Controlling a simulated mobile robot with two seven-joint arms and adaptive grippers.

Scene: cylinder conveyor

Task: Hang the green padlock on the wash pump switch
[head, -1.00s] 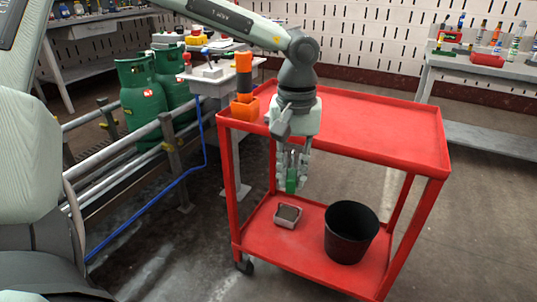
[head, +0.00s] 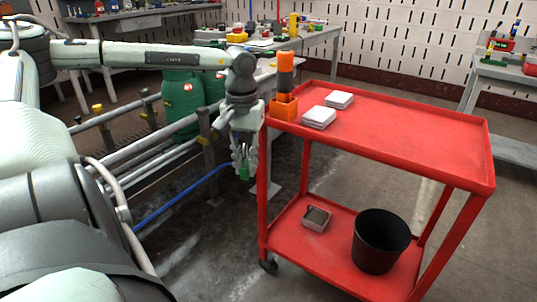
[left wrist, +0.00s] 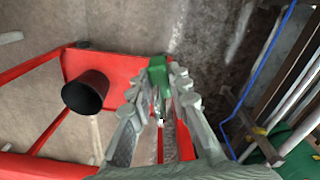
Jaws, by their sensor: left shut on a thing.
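The green padlock (head: 244,172) hangs in the tips of my left gripper (head: 243,164), which is shut on it. In the head view they are in the air just left of the red cart's corner post. In the left wrist view the green padlock (left wrist: 158,74) shows between the fingertips of my left gripper (left wrist: 160,85), over the floor and the cart's lower shelf. I cannot make out the wash pump switch. A pale panel (head: 266,76) behind my left arm is largely hidden by the arm and the orange post. My right gripper is not in view.
Metal rails (head: 150,142) and green gas cylinders (head: 181,103) stand left.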

